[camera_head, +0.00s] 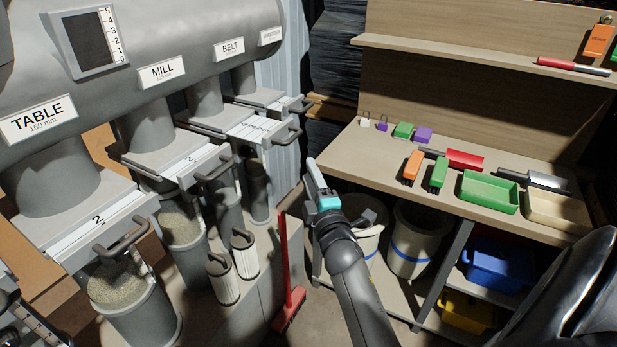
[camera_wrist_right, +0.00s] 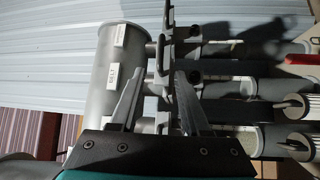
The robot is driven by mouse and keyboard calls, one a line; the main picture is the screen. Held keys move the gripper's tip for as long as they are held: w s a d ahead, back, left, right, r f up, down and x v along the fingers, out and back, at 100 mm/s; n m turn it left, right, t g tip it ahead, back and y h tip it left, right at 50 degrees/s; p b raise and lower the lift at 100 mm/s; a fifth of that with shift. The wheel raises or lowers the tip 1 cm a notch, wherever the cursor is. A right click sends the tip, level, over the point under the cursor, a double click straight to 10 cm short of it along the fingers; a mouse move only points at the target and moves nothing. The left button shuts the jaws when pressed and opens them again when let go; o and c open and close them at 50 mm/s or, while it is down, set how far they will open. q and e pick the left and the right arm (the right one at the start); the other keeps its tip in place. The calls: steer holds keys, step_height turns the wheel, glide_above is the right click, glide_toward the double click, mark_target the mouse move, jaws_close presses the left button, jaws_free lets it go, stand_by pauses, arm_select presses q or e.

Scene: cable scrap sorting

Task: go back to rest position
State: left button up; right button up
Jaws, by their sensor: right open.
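My right gripper (camera_head: 316,178) is in the middle of the head view, held in the air between the duct machine and the shelf bench. It is open, and nothing shows between its fingers. In the right wrist view, its two fingers (camera_wrist_right: 160,85) stand apart, with the grey duct and its slide gates behind them. My left gripper does not show in the head view.
The grey duct (camera_head: 190,35) with labelled slide gates fills the left, above granule-filled canisters (camera_head: 183,228). A red brush (camera_head: 286,270) stands on the floor. The bench (camera_head: 370,160) at right holds small brushes, a green tray (camera_head: 490,192) and a beige tray (camera_head: 557,211). White buckets (camera_head: 412,238) stand below.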

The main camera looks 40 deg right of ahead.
steer(key=shift+s+a+f, duration=0.1)
steer(key=shift+s, duration=0.25)
stand_by(0.3)
steer(key=s+a+f+m+g+y, duration=0.2)
steer(key=s+a+f+g, duration=0.15)
steer(key=f, duration=0.75)
steer(key=s+a+f+m+g+y, duration=0.15)
steer(key=s+a+f, duration=0.3)
steer(key=f, duration=0.65)
steer(key=s+a+f+m+g+y, duration=0.2)
steer(key=s+a+f+g, duration=0.15)
steer(key=f, duration=0.75)
steer(key=s+a+f+m+g, duration=0.1)
steer(key=s+f, duration=0.4)
steer(key=s, duration=0.6)
steer(key=s+a+f+m+g+y, duration=0.1)
steer(key=s+a+f+m+g, duration=0.1)
steer(key=s+f, duration=0.4)
steer(key=s+a+f+m+g, duration=0.1)
steer(key=s+a+f+g, duration=0.2)
steer(key=s, duration=1.3)
step_height(320, 180, down, 2)
steer(key=g, duration=0.2)
steer(key=shift+s+a+f+g, duration=0.25)
steer(key=shift+s+a+g, duration=0.05)
steer(key=shift+s+g, duration=0.1)
